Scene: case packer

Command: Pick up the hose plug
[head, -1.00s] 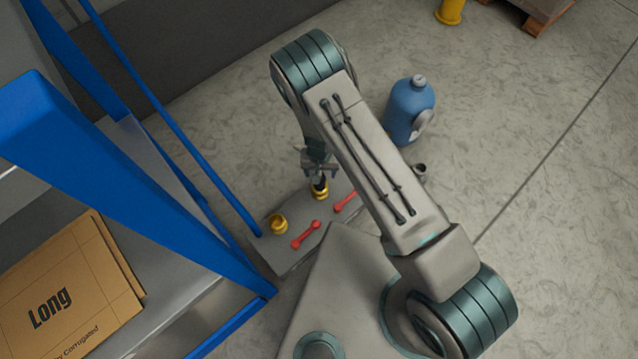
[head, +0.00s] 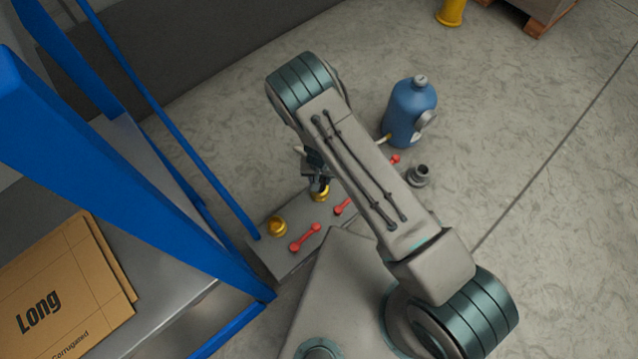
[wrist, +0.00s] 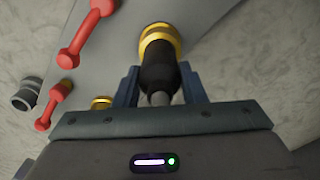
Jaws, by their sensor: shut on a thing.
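The hose plug (wrist: 158,75) shows in the wrist view as a black round body with a grey end, up against a brass ring (wrist: 160,42). My gripper (wrist: 160,92) is shut on the black body, one finger on each side. In the head view my gripper (head: 317,182) is at the brass ring (head: 321,194) on the grey block (head: 285,262). My arm hides part of the block. I cannot tell whether the plug sits in the ring or is clear of it.
Red handles (head: 305,237) and another brass ring (head: 277,227) are on the block. A dark round fitting (head: 418,176) and a blue bottle (head: 410,112) stand to the right. A blue rack (head: 110,170) with cardboard (head: 75,285) is close on the left.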

